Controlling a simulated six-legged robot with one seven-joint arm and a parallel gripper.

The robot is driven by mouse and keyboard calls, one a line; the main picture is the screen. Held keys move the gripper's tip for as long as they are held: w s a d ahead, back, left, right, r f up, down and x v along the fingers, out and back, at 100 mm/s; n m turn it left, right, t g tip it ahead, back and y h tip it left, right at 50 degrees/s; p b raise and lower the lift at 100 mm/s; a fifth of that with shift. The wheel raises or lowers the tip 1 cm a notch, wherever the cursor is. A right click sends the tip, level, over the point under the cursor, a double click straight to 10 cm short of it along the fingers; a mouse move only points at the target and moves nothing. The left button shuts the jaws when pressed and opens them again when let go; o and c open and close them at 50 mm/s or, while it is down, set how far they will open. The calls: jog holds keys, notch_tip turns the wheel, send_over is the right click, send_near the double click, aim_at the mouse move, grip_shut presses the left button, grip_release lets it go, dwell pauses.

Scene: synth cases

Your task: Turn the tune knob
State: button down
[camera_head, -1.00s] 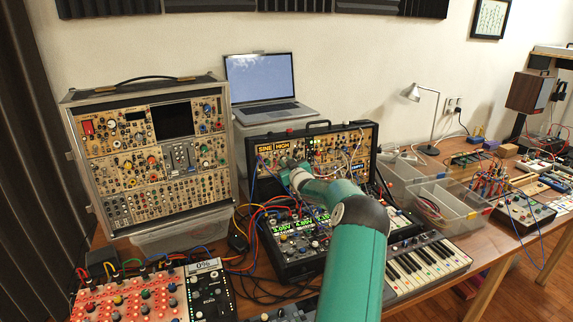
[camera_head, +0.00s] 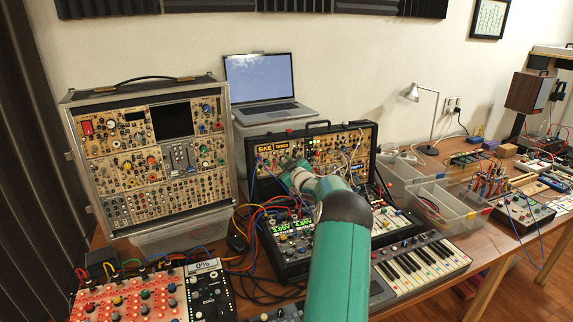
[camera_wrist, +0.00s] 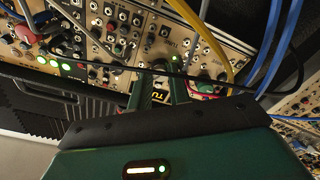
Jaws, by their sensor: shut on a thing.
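In the wrist view my two green fingers (camera_wrist: 160,80) reach to the panel and are shut on a small knob. The tune knob is mostly hidden by the fingertips. Part of the lit "TU" lettering (camera_wrist: 157,102) shows between the fingers.
Yellow and blue cables (camera_wrist: 240,45) cross the panel beside my fingers, and a black cable runs close by. A larger synth case (camera_head: 148,150) stands left. A laptop (camera_head: 262,85) is behind. A keyboard (camera_head: 420,262) and clear bins (camera_head: 445,205) are to the right.

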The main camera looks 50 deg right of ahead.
jog(key=c, duration=1.3)
grip_release()
jog(key=shift+s, duration=0.15)
jog(key=v, duration=1.3)
jog(key=shift+s+a, duration=0.2)
jog(key=shift+s, duration=0.05)
jog(key=shift+w+r, duration=0.1)
